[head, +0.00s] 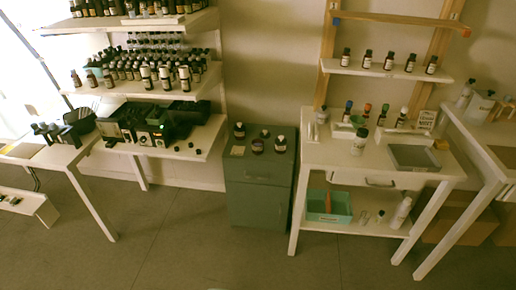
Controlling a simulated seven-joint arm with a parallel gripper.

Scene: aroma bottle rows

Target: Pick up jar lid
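I cannot single out the jar lid for certain at this size. Small dark round pieces that look like caps (203,148) lie on the white table under the left shelves. A short dark jar with a pale label (257,146) stands on the grey-green cabinet (262,205) in the middle, and its top looks dark. Dark bottles with pale labels (239,131) and (280,144) stand beside it, with a small dark piece (265,133) behind. My gripper is not in view.
A white table (320,150) right of the cabinet holds bottles, a grey tray (413,157) and a sign (422,119). A teal bin (329,206) sits on its lower shelf. Shelves of dark bottles (145,86) hang at left. The floor (180,245) in front is clear.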

